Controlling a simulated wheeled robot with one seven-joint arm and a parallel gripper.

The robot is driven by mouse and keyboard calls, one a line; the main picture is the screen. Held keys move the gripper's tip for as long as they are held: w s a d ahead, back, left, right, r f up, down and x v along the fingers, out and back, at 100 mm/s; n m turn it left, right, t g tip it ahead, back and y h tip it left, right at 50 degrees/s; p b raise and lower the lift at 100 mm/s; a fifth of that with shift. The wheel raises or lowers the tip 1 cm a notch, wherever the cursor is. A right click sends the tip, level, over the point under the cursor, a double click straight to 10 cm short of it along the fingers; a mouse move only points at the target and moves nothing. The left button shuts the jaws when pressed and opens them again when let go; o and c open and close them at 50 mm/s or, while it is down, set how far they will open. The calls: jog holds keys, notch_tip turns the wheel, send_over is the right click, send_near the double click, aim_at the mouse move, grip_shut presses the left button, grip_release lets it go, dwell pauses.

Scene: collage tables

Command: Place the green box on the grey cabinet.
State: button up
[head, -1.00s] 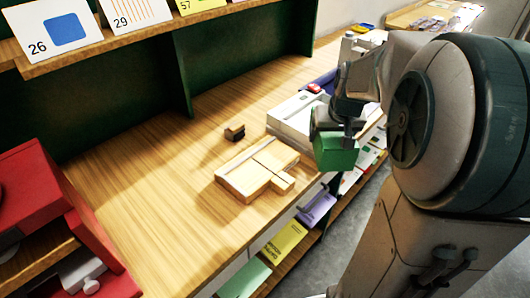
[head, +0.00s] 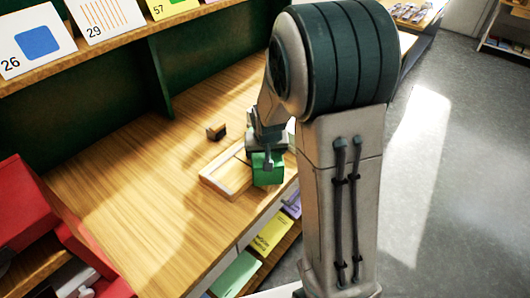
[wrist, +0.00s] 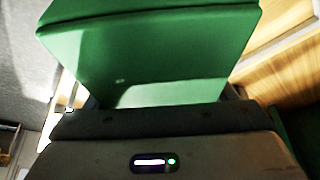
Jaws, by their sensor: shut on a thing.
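The green box (head: 268,174) hangs in my gripper (head: 267,158) over the right end of a low wooden tray near the table's front edge. I cannot tell whether it touches the tray. In the wrist view the green box (wrist: 150,50) fills the upper middle, right in front of the gripper. My gripper is shut on it. No grey cabinet can be made out now; my arm covers the part of the table behind and to the right of the gripper.
The wooden tray (head: 211,182) lies on the wooden table (head: 130,200). A small dark-and-wood block (head: 216,131) sits behind it. A red cabinet (head: 50,215) stands at the left. A green-backed shelf with number cards (head: 37,40) runs behind. The table's left middle is clear.

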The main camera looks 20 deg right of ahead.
jog(key=shift+f, duration=0.55)
jog(key=shift+f, duration=0.2)
jog(key=o, duration=1.1)
jog(key=shift+r, duration=0.2)
